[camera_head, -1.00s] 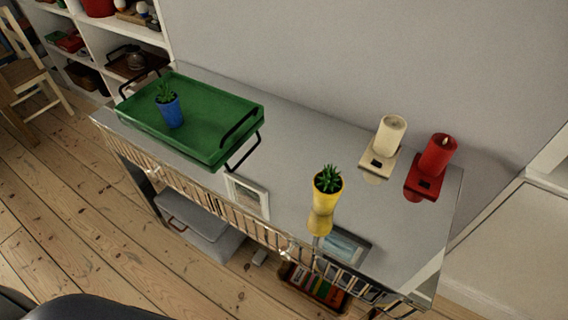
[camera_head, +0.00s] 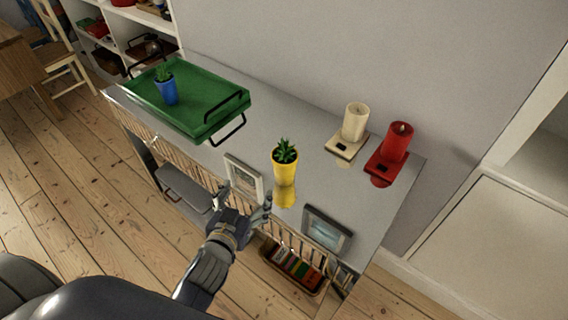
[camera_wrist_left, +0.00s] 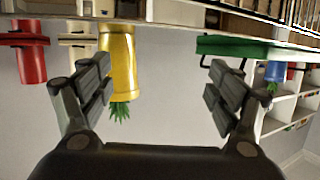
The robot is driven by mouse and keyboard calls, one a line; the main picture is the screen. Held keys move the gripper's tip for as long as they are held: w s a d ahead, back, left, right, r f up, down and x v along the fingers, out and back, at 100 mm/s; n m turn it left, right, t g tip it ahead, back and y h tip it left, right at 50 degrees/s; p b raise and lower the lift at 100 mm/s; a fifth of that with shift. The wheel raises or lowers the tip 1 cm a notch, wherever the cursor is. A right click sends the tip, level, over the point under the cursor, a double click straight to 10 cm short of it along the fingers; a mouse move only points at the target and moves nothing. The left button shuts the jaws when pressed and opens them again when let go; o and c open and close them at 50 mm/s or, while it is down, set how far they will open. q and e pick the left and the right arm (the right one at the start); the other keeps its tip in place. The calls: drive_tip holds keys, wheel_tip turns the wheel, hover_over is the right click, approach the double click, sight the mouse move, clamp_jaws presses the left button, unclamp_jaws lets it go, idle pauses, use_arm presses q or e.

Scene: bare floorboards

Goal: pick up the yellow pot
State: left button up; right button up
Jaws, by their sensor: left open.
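The yellow pot (camera_head: 285,168) holds a small green plant and stands upright on the grey, reflective table top (camera_head: 310,172). My left gripper (camera_head: 245,200) is open and empty, just in front of the table edge, to the lower left of the pot and apart from it. In the left wrist view, which is upside down, the yellow pot (camera_wrist_left: 118,62) shows beyond the fingers, nearer the left-hand finger of my open gripper (camera_wrist_left: 150,88). My right gripper is not in view.
A green tray (camera_head: 205,127) with a blue pot (camera_head: 168,93) stands at the table's left. A cream candle (camera_head: 355,122) and a red candle (camera_head: 397,142) stand behind right. Picture frames (camera_head: 244,174) (camera_head: 326,230) stand near the front edge, on either side of the pot.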

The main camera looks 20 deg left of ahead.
use_arm(q)
drive_tip(key=d+r+t+h, duration=0.1)
drive_tip(key=w+d+r+m+t+h, duration=0.1)
drive_tip(key=d, duration=0.1)
drive_tip(key=d+r+h, duration=0.1)
drive_tip(key=shift+w+d+r+m+t, duration=0.2)
drive_tip(key=shift+w+d+m+t, duration=0.1)
drive_tip(key=shift+m+t, duration=0.1)
drive_tip(key=shift+w+d+r+h, duration=0.15)
drive_tip(key=shift+h, duration=0.15)
drive_tip(key=p, duration=0.1)
approach(291, 148)
drive_tip(key=shift+w+f, duration=0.65)
drive_tip(key=shift+w, duration=0.1)
drive_tip(key=w, duration=0.2)
drive_tip(key=w+p, duration=0.1)
drive_tip(key=w, duration=0.2)
drive_tip(key=shift+w+d+r, duration=0.1)
drive_tip(key=shift+d+r, duration=0.05)
drive_tip(key=shift+d, duration=0.1)
drive_tip(key=shift+w, duration=0.35)
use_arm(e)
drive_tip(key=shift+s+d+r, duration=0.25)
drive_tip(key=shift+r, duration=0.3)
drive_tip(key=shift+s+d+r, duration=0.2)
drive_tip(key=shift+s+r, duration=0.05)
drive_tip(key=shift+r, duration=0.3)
use_arm(q)
drive_tip(key=shift+s, duration=0.1)
